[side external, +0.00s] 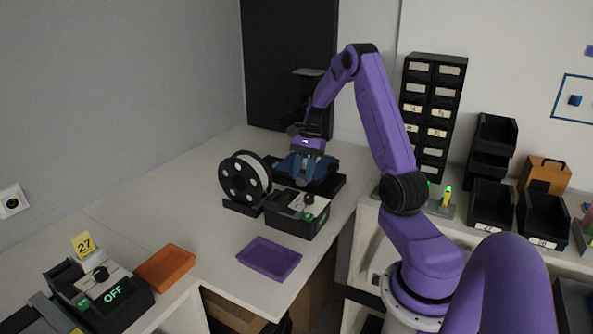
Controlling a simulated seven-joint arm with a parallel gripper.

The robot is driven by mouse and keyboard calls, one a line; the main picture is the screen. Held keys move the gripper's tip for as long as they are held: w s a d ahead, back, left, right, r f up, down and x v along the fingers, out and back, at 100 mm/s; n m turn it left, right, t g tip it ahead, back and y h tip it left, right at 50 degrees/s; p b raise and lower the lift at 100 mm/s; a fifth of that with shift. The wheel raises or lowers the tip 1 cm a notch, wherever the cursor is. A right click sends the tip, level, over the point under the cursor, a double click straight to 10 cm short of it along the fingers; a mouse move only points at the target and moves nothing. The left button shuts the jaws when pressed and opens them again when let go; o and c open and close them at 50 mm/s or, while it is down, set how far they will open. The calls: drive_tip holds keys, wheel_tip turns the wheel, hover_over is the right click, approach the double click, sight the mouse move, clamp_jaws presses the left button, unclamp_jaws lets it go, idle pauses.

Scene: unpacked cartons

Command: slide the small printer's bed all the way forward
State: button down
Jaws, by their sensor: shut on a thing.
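The small printer has a low black base (336,186) at the back of the white table, in front of a dark panel. A blue bed (325,168) lies over this base. My gripper (303,178) reaches down from above to the bed and is shut on it, as far as this small view shows. The fingertips and the exact grip point are too small and dark to make out. How far along its travel the bed sits is hard to tell.
A filament spool (240,178) stands just left of the printer. A control box (290,217) with a knob stands in front. A purple tray (269,259) and an orange tray (165,268) lie nearer. A box reading OFF (126,307) stands at lower left. The table between is clear.

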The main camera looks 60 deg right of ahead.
drive_tip(key=shift+s, duration=1.85)
drive_tip(key=c, duration=0.8)
unclamp_jaws()
drive_tip(key=v, duration=1.7)
drive_tip(key=shift+d+r, duration=0.15)
drive_tip(key=shift+d, duration=0.05)
drive_tip(key=shift+a, duration=0.15)
